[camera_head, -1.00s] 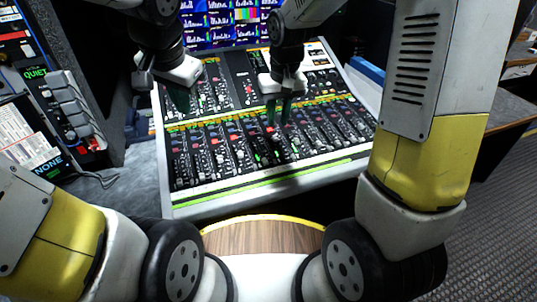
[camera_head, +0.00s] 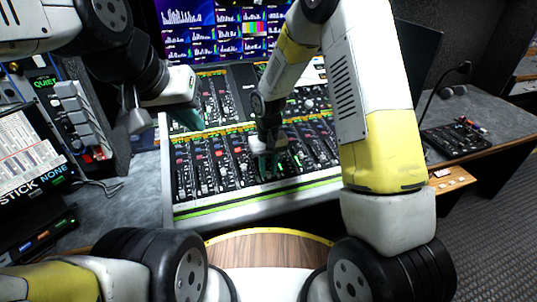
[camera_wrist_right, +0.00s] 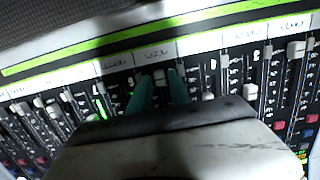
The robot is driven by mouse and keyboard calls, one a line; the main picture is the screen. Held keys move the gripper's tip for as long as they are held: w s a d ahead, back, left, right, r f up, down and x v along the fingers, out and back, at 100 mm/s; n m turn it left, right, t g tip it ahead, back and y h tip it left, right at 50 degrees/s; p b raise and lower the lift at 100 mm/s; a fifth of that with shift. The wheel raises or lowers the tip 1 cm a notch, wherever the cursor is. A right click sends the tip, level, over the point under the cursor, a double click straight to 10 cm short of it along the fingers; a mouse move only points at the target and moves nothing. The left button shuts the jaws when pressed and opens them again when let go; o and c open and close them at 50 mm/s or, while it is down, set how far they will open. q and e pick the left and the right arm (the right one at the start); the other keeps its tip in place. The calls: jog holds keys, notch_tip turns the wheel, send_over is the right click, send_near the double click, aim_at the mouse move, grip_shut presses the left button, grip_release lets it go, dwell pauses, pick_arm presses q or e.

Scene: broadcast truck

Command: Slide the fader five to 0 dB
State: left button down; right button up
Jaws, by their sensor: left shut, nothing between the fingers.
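The mixing console (camera_head: 200,212) fills the middle of the head view, with a row of faders along its near side. My right gripper (camera_head: 272,166) is low over this row. In the right wrist view its two green fingers (camera_wrist_right: 159,92) are apart, and a pale fader cap (camera_wrist_right: 160,75) shows in the gap between them, near the label strip. I cannot tell whether either finger touches it. Channel numbers are too blurred to confirm which is fader five. My left gripper (camera_head: 188,117) is shut and empty above the console's left part.
Other fader caps stand close on both sides, such as one at the right (camera_wrist_right: 250,91). Monitors (camera_head: 215,35) are behind the console. A panel with grey switches (camera_head: 75,110) stands at left. A desk with a microphone (camera_head: 455,75) is at right.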

jog(key=shift+f, duration=0.3)
grip_shut()
dwell(1.3)
